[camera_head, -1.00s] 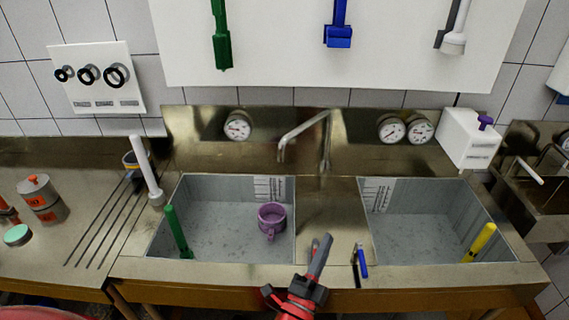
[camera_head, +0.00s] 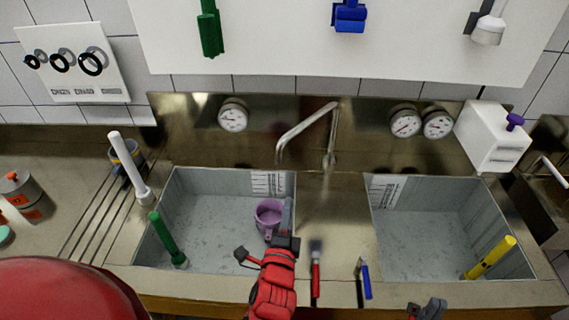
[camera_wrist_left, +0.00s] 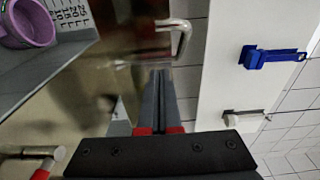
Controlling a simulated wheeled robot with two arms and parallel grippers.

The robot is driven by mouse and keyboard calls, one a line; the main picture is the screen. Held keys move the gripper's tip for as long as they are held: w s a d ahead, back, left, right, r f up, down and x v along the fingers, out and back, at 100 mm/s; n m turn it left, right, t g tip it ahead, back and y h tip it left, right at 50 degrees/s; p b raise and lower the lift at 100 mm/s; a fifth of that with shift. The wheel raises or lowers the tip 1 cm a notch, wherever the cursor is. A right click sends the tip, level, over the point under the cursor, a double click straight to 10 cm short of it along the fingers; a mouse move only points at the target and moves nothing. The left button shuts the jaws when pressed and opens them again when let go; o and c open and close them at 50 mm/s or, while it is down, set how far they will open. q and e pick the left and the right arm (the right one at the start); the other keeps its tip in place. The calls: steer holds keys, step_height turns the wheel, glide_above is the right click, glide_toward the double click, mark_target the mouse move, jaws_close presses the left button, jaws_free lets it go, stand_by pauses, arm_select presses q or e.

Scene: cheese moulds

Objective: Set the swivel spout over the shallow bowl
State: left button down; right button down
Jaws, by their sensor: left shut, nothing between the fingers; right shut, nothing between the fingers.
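The swivel spout (camera_head: 308,125) is a bent metal pipe at the back of the sink. Its outlet end points left, near the back right corner of the left bowl (camera_head: 210,215). The right bowl (camera_head: 425,220) lies across the metal divider; I cannot tell surely which bowl is shallower. My left gripper (camera_head: 288,204) is shut and empty at the left bowl's right side, in front of and below the spout. In the left wrist view its fingers (camera_wrist_left: 161,75) point up towards the spout (camera_wrist_left: 183,38), apart from it. My right gripper (camera_head: 432,308) is shut at the bottom edge, partly cut off.
A purple handled cup (camera_head: 268,217) sits in the left bowl beside my left gripper. A green stick (camera_head: 165,238), a white stick (camera_head: 128,165) and a yellow stick (camera_head: 491,257) stand near the bowls. A red-handled brush (camera_head: 316,272) and a blue-handled tool (camera_head: 365,278) lie on the divider.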

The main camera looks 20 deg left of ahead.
arm_select(q)
steer(key=w+a+b, duration=0.1)
steer(key=w+a, duration=0.4)
steer(key=w, duration=0.6)
steer(key=shift+w+a, duration=0.1)
